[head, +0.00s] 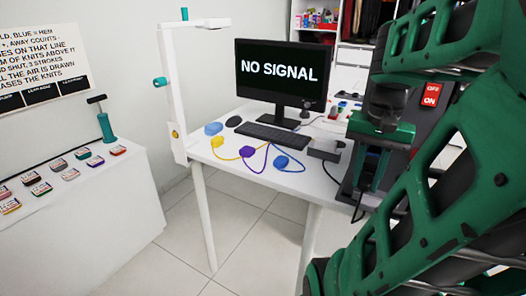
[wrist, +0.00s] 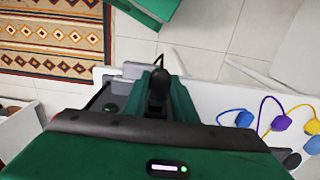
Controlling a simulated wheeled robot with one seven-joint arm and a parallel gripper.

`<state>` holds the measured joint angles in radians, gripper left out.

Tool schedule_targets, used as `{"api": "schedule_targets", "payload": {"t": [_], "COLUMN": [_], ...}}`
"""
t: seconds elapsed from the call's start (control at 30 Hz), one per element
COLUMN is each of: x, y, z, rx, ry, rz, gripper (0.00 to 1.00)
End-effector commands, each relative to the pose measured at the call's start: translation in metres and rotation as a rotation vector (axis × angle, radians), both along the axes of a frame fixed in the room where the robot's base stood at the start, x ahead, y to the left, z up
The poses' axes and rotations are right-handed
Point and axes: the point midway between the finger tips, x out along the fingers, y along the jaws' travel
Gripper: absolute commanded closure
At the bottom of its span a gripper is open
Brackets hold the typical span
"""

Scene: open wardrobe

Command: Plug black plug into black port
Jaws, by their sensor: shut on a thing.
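My gripper (wrist: 158,98) is shut on the black plug (wrist: 157,88), which sits between its green fingers in the wrist view. A thin black cable (wrist: 161,50) runs away from the plug. In the head view my gripper (head: 369,182) points down at the right end of the white desk, in front of a dark case with a red OFF/ON switch (head: 432,94). The plug is hard to make out there, and a black cable (head: 357,208) hangs at the desk edge. I cannot identify the black port in either view; my arm covers much of the right side.
The white desk (head: 222,143) holds a monitor reading NO SIGNAL (head: 279,72), a keyboard (head: 269,137), a mouse (head: 233,121) and a grey box (head: 325,149). Yellow (head: 247,151), purple and blue plugs lie with loose cables on the desk. A white post (head: 174,95) stands at its left.

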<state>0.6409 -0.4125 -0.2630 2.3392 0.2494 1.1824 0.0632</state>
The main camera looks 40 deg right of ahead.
Motion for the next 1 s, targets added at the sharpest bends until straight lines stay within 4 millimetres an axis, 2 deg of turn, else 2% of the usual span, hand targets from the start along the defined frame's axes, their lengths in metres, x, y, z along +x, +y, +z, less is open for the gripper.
{"api": "schedule_targets", "payload": {"t": [0.7,1.0], "x": [0.0020,0.0005], "y": [-0.0046,-0.0005], "z": [0.0003,0.0002], "rx": [0.000,0.000], "ry": [0.000,0.000], "rz": [0.000,0.000], "gripper": [1.00,1.00]}}
